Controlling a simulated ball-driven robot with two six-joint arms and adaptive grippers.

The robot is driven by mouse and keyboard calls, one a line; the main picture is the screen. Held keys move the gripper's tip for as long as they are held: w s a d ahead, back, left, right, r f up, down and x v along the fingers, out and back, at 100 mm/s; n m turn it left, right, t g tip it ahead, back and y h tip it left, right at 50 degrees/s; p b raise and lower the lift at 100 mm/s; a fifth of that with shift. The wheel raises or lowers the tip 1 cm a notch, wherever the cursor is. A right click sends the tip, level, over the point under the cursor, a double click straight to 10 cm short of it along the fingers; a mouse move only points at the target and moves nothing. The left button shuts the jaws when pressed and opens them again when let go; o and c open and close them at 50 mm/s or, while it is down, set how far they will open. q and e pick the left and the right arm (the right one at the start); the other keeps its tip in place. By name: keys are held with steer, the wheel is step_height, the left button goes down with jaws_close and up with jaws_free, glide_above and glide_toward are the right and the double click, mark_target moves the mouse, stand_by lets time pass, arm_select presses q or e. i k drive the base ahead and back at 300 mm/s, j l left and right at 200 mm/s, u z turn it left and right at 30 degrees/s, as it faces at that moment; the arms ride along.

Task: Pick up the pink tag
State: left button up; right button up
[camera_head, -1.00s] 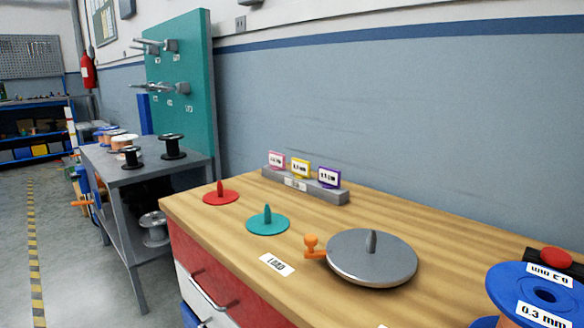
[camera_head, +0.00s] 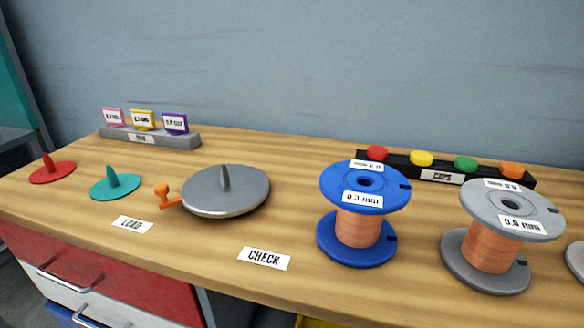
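The pink tag (camera_head: 113,117) stands upright at the left end of a grey tag holder (camera_head: 152,138) near the back left of the wooden bench. A yellow tag (camera_head: 143,119) and a purple tag (camera_head: 175,123) stand beside it in the same holder. The print on the pink tag is too small to read surely. Neither of my grippers shows in the head view.
On the bench (camera_head: 290,150) are a red disc (camera_head: 52,174), a teal disc (camera_head: 115,187), a grey turntable (camera_head: 226,192) with an orange crank, a blue spool (camera_head: 358,215), a grey spool (camera_head: 495,240) and a black rack (camera_head: 400,168) of coloured caps. The bench before the tag holder is fairly clear.

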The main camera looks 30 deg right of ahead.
mark_target(114, 117)
steer(key=j+u, duration=0.1)
steer(key=u, duration=0.7)
steer(key=i+j+u, duration=0.3)
steer(key=i+j, duration=0.3)
steer(key=j, duration=0.15)
steer(key=i+j+u, duration=0.3)
steer(key=i+j, duration=0.3)
steer(key=i+z, duration=0.3)
steer(key=i, duration=0.2)
steer(key=i+j+z, duration=0.25)
steer(key=i, duration=0.2)
steer(key=i+z, duration=0.15)
steer(key=z, duration=0.35)
steer(key=i+j+z, duration=0.1)
steer(key=z, duration=0.35)
steer(key=i+j+z, duration=0.15)
steer(key=z, duration=0.35)
steer(key=i+j+z, duration=0.2)
steer(key=z, duration=0.25)
